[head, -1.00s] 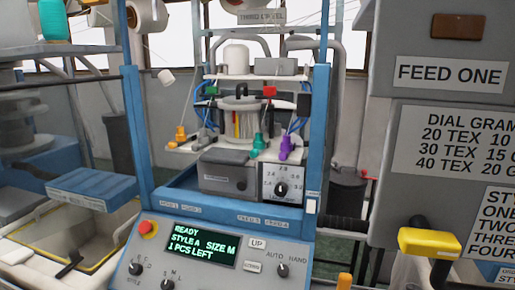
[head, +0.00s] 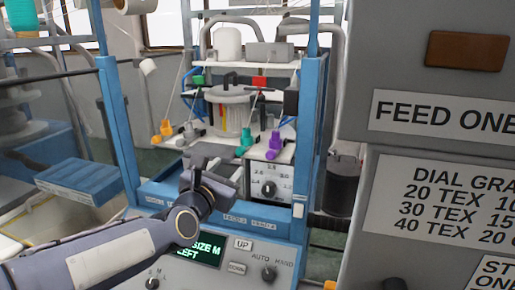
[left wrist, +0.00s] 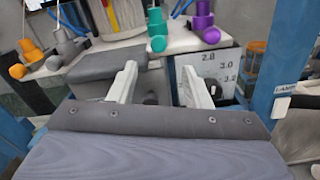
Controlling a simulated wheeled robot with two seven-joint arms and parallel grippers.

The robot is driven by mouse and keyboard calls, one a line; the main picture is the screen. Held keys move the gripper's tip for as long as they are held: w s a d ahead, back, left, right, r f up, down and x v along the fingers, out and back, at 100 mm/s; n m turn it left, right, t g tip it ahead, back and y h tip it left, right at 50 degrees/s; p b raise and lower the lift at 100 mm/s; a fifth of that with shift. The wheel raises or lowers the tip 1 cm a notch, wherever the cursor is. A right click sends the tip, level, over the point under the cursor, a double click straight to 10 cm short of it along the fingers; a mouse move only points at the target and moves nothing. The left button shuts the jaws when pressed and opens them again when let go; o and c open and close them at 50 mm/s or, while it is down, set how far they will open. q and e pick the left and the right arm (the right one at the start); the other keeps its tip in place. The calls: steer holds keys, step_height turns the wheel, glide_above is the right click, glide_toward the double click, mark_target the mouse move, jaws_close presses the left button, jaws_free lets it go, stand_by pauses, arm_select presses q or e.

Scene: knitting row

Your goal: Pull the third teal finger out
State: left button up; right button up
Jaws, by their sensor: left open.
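The teal finger (head: 245,143) is the third in a row on a white shelf inside the blue-framed machine. It stands between a grey finger (head: 190,133) and a purple finger (head: 274,145); an orange finger (head: 165,131) is at the left end. In the left wrist view the teal finger (left wrist: 157,32) shows beyond my jaws. My left gripper (head: 212,168) is in front of the shelf, below the teal finger and apart from it. Its two pale fingertips (left wrist: 159,82) are spread with nothing between them. My right gripper is in neither view.
A grey box (left wrist: 105,72) and a numbered dial panel (head: 269,182) sit just under the shelf. Blue posts (head: 308,120) stand on both sides of the opening. A large grey cabinet (head: 400,143) fills the right. A control panel (head: 258,255) is below my arm.

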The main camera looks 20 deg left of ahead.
mark_target(239, 152)
arm_select(q)
steer(key=shift+n, duration=0.4)
steer(key=w+p, duration=0.1)
steer(key=w, duration=0.3)
steer(key=w+p, duration=0.1)
steer(key=w, duration=0.1)
steer(key=shift+w+a+r+p, duration=0.2)
steer(key=shift+w+r+p, duration=0.1)
steer(key=shift+w+r, duration=0.05)
steer(key=shift+w+f, duration=0.1)
steer(key=shift+w, duration=0.65)
jaws_close()
